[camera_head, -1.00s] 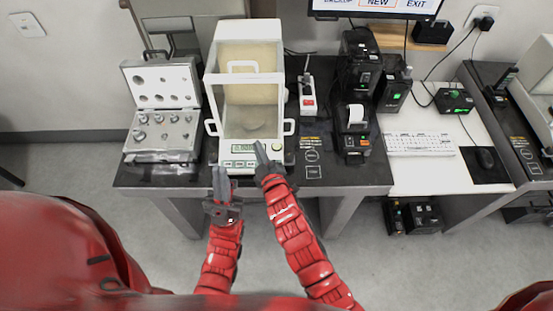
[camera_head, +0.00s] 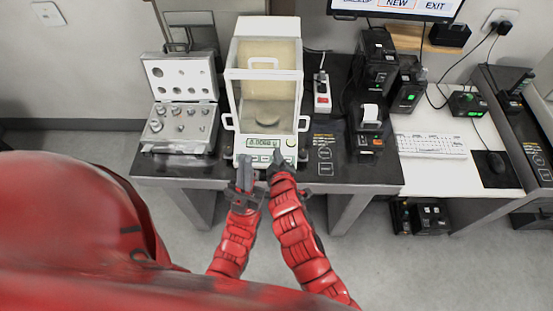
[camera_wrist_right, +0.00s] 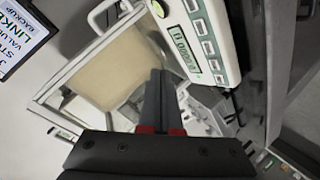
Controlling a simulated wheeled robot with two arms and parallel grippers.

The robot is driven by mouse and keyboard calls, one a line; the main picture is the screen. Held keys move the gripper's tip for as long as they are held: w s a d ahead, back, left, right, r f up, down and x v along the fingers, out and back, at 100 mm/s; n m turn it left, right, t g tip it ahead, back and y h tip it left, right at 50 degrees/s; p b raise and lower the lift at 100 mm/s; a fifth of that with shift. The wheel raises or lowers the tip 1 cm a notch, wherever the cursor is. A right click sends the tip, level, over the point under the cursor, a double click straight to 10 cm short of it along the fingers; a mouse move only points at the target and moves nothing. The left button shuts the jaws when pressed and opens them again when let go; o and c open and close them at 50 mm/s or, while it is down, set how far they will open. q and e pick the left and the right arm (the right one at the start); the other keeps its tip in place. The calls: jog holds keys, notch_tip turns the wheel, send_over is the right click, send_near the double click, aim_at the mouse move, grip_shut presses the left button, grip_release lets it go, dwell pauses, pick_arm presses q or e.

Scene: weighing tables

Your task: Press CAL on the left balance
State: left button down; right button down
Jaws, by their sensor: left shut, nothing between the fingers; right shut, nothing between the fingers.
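The left balance (camera_head: 265,85) stands on the dark table, with a glass draft shield and a round pan inside. Its front panel carries a lit display (camera_head: 264,142) and a row of buttons; the button labels are too small to read. In the right wrist view the display (camera_wrist_right: 181,47) and several buttons (camera_wrist_right: 207,46) show near the top. My left gripper (camera_head: 245,172) is shut and empty at the front panel's left part. My right gripper (camera_head: 277,158) is shut and empty over the panel's front, hiding some buttons. Its fingers (camera_wrist_right: 158,98) also show in the wrist view. Contact cannot be told.
An open weight case (camera_head: 181,110) stands left of the balance. A power strip (camera_head: 322,92) and a small printer (camera_head: 370,125) are to its right. A keyboard (camera_head: 432,146) and mouse (camera_head: 495,161) lie on the white table. The dark table's front edge lies below the grippers.

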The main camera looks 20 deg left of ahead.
jog(key=shift+w+a+f+b, duration=0.1)
jog(key=shift+w+f+b, duration=0.35)
jog(key=shift+f+b, duration=0.6)
jog(key=shift+w+a+f+b, duration=0.15)
jog(key=shift+w+f+b, duration=0.4)
jog(key=shift+f, duration=0.9)
jog(key=shift+w+a+f+b, duration=0.1)
jog(key=shift+w+f+b, duration=0.25)
jog(key=shift+f+b, duration=0.75)
jog(key=shift+f, duration=0.2)
jog(key=shift+w+f+b, duration=0.15)
jog(key=shift+f+b, duration=0.15)
jog(key=shift+f, duration=0.05)
jog(key=shift+w+a+f+b, duration=0.1)
jog(key=shift+f+b, duration=0.25)
jog(key=shift+r, duration=0.15)
jog(key=shift+s+r+p, duration=0.3)
jog(key=shift+r+p, duration=0.25)
jog(key=shift+r, duration=0.05)
jog(key=shift+r, duration=0.1)
